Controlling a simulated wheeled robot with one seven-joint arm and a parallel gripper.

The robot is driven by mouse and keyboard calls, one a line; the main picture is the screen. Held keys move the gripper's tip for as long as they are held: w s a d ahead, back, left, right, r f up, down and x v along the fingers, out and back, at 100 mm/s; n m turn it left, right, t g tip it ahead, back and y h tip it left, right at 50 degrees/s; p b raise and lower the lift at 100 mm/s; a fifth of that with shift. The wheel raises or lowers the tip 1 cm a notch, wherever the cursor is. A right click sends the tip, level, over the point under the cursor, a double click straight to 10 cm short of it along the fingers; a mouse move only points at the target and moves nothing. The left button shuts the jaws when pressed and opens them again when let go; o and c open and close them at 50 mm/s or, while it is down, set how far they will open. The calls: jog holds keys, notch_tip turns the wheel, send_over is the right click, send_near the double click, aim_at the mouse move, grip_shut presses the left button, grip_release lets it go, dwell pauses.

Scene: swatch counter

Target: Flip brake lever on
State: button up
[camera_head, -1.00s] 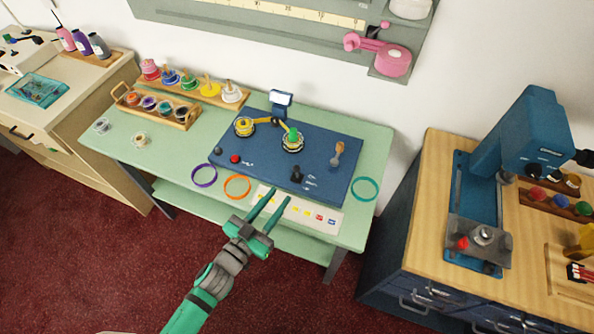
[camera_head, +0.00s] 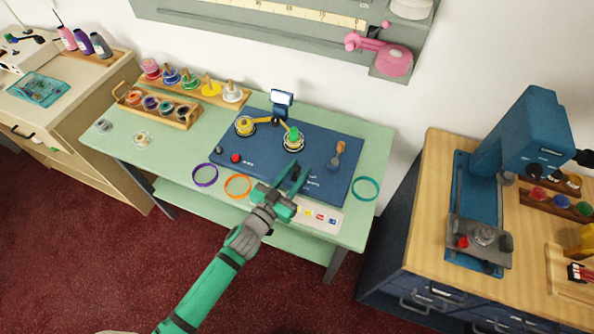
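A small black lever (camera_head: 295,173) stands on the front part of the blue panel (camera_head: 325,190), with small white lettering to its right. I take it for the brake lever; the lettering is too small to read for sure. My gripper (camera_head: 291,168) is open, its two green fingers reaching over the panel's front edge. The black lever shows between the fingers and is partly hidden by them. Whether the fingers touch it, and which way it is set, I cannot tell.
The panel also carries a red button (camera_head: 236,158), a yellow spool (camera_head: 244,126), a green spool (camera_head: 293,139) and an orange-handled lever (camera_head: 338,149). Purple (camera_head: 204,174), orange (camera_head: 238,186) and teal (camera_head: 365,189) rings lie around its front and right.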

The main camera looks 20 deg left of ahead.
grip_shut()
jog(key=shift+w, duration=0.1)
jog(key=shift+d, duration=0.1)
jog(key=shift+s+r+m+t+h, duration=0.1)
jog(key=shift+s+m+t+h, duration=0.3)
jog(key=shift+t, duration=0.8)
